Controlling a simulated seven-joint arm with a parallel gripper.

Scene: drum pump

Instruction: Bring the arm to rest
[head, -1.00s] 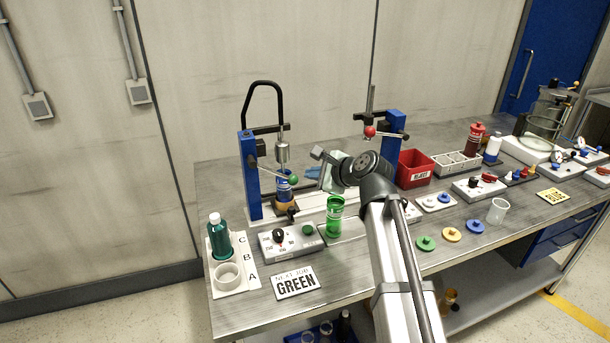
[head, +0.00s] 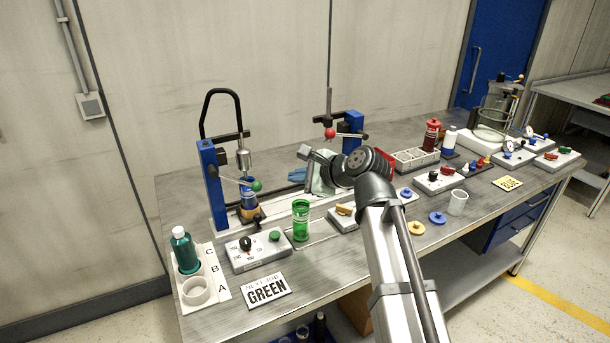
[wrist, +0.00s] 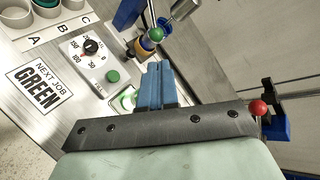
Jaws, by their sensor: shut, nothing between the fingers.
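My gripper (head: 296,175) is at the middle of the bench, above its surface, its blue fingers pointing left. In the wrist view the blue fingers (wrist: 155,88) are together with nothing between them. The pale green hand (head: 322,174) is partly hidden behind my bent wrist in the head view. My arm reaches in from the bottom of the picture. A clear green container (head: 300,220) stands upright in front of the gripper in the head view; in the wrist view the fingers partly cover the spot around it.
The blue left press (head: 212,185) with a green-knobbed lever is left of my gripper; another with a red knob (head: 330,133) is behind it. A dial box (head: 258,250), green bottle (head: 185,250) and GREEN sign (head: 267,290) are at front left. A clear cup (head: 458,203) stands right.

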